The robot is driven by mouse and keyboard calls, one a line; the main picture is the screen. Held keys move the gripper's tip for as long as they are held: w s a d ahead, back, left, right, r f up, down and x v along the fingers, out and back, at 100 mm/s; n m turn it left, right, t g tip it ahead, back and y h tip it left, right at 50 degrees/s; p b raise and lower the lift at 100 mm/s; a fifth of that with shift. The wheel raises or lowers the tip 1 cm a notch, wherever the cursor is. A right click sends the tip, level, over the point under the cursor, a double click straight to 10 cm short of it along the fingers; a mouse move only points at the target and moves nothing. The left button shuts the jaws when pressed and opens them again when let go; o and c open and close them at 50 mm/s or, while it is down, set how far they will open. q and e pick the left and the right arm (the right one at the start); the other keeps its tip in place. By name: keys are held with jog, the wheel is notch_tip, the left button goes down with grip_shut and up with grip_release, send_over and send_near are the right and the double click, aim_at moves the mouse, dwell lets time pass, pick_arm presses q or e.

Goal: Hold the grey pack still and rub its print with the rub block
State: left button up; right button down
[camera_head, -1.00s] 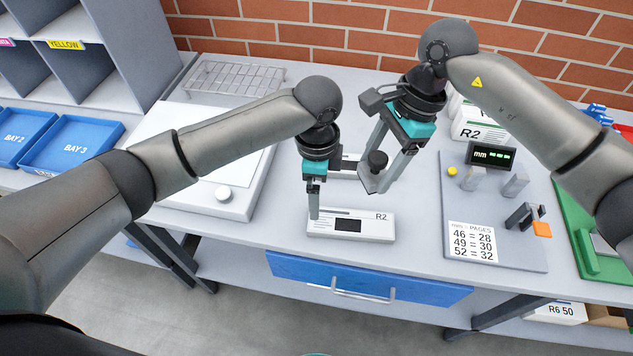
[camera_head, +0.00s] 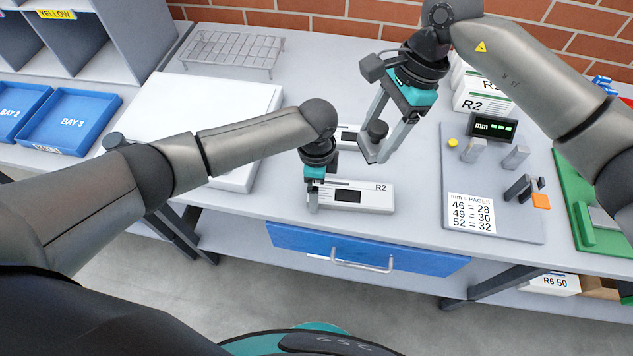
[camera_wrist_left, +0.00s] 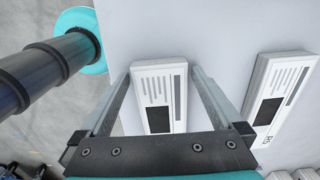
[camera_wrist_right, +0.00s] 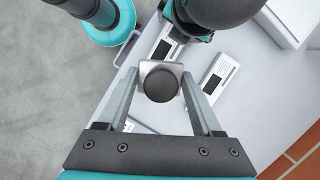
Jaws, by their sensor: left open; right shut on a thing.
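A pale grey-white pack (camera_head: 352,196) marked R2, with a dark print patch, lies flat near the table's front edge. My left gripper (camera_head: 314,206) is low at its left end. In the left wrist view its open fingers (camera_wrist_left: 160,75) stand on either side of the pack (camera_wrist_left: 153,75), apart from or only lightly beside it; contact cannot be told. My right gripper (camera_head: 375,155) is shut on the rub block (camera_head: 377,131), a metal block with a dark round knob, held above the table behind the pack. The block also shows in the right wrist view (camera_wrist_right: 160,82).
A second similar pack (camera_head: 348,139) lies behind, partly hidden by my arms. A grey board (camera_head: 460,175) with a display (camera_head: 492,128) and page chart is at right. A white slab (camera_head: 215,95) and wire rack (camera_head: 232,50) are at left. A blue drawer (camera_head: 300,240) hangs below the front edge.

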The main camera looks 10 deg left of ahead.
pick_arm(q)
jog(key=c, duration=1.4)
pick_arm(e)
notch_tip(320, 180, down, 8)
jog(key=d+m+t, duration=0.1)
jog(key=d+m, duration=0.2)
jog(key=m, duration=0.2)
send_over(369, 194)
jog(key=d, duration=0.2)
jog(key=shift+d+x, duration=0.2)
jog(key=shift+x, duration=0.9)
jog(key=shift+d+x, duration=0.2)
jog(key=shift+x, duration=0.85)
jog(key=shift+d+x, duration=0.2)
jog(key=shift+x, duration=0.9)
